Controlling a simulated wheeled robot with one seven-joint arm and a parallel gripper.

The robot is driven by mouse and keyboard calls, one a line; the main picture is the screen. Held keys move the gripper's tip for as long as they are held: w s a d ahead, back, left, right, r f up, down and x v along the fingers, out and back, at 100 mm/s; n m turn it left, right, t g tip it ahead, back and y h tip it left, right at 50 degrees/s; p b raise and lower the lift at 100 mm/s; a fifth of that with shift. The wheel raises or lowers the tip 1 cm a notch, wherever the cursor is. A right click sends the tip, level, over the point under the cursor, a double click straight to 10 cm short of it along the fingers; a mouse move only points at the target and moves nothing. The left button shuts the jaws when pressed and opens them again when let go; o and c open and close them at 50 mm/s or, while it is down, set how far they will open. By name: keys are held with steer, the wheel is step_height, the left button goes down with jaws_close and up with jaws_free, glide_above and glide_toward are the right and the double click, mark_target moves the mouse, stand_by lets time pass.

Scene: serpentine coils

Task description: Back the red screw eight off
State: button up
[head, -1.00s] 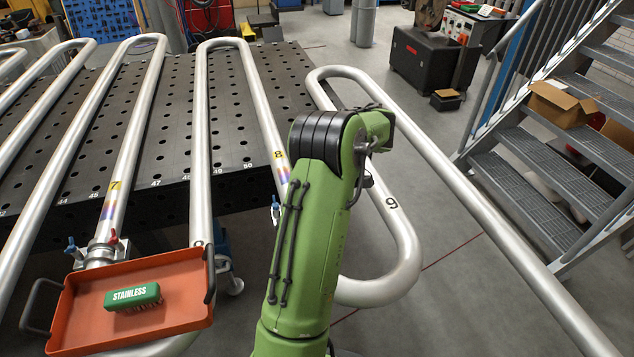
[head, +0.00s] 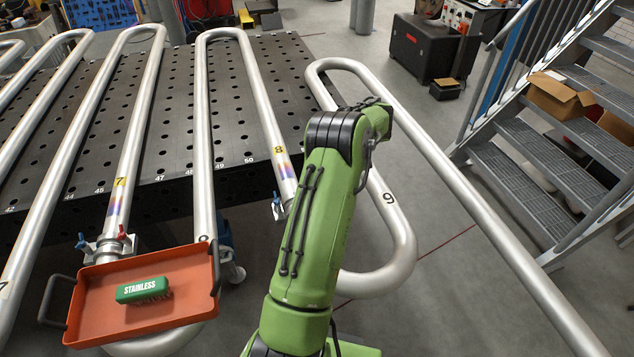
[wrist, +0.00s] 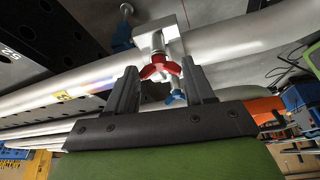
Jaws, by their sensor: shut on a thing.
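In the wrist view, a red winged screw (wrist: 160,68) sits on a silver clamp (wrist: 158,36) at a steel tube (wrist: 235,38). My gripper (wrist: 162,80) has its two fingers on either side of this screw and is shut on it. A blue winged part (wrist: 176,96) shows just beyond, between the fingers. In the head view, tube 8 (head: 270,120) carries a clamp with a blue handle (head: 277,201). My arm hides my gripper and the red screw at tube 8 there. Whether the screw's thread is loose cannot be told.
Tube 7 (head: 134,140) has its own clamp with a red screw (head: 122,233) and a blue one (head: 81,241). An orange tray (head: 100,323) holds a green STAINLESS brush (head: 142,290). Tube bend 9 (head: 404,240) lies close right of my arm. Metal stairs (head: 520,165) stand further right.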

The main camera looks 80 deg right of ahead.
steer(key=shift+a+f, duration=0.1)
steer(key=shift+f, duration=0.1)
steer(key=o, duration=1.1)
steer(key=shift+c, duration=0.2)
steer(key=shift+r, duration=0.1)
steer(key=p+v, duration=0.8)
steer(key=v, duration=0.8)
